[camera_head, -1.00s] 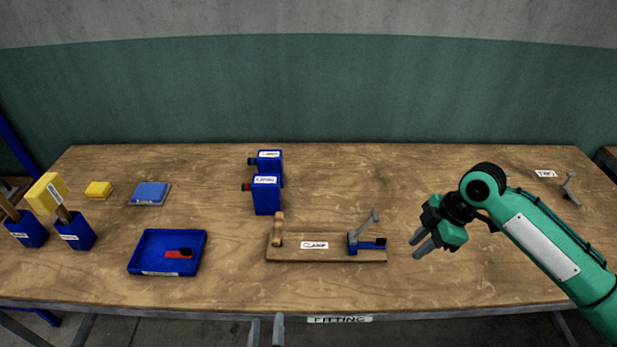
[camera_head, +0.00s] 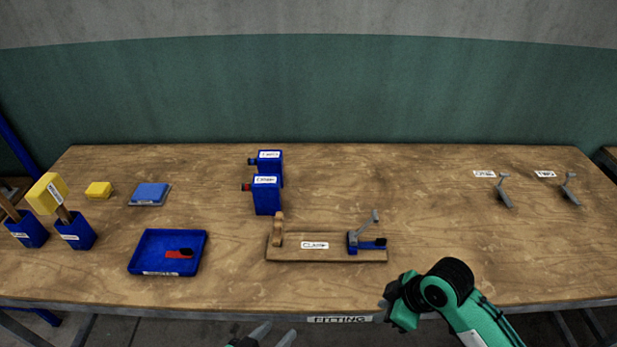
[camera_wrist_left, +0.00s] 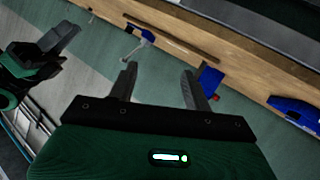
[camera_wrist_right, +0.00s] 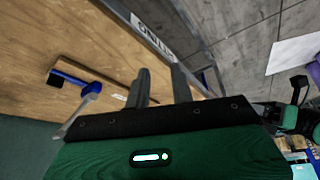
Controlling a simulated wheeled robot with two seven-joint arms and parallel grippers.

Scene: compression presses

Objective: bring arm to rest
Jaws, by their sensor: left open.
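My right arm comes in from the lower right of the head view, its dark green gripper (camera_head: 398,302) low over the bench's front edge, right of the "FITTING" label. Its fingertips are hard to make out there. In the right wrist view its fingers (camera_wrist_right: 160,75) stand apart with nothing between them. My right gripper also shows there (camera_wrist_left: 50,50), at the left.
A wooden clamp board (camera_head: 300,255) lies near the bench's front. A blue tray (camera_head: 150,255) with a red and black piece (camera_head: 180,254) is left of it. Blue boxes (camera_head: 266,197) stand behind. Two grey levers (camera_head: 504,192) (camera_head: 570,190) lie at right. The bench's right middle is clear.

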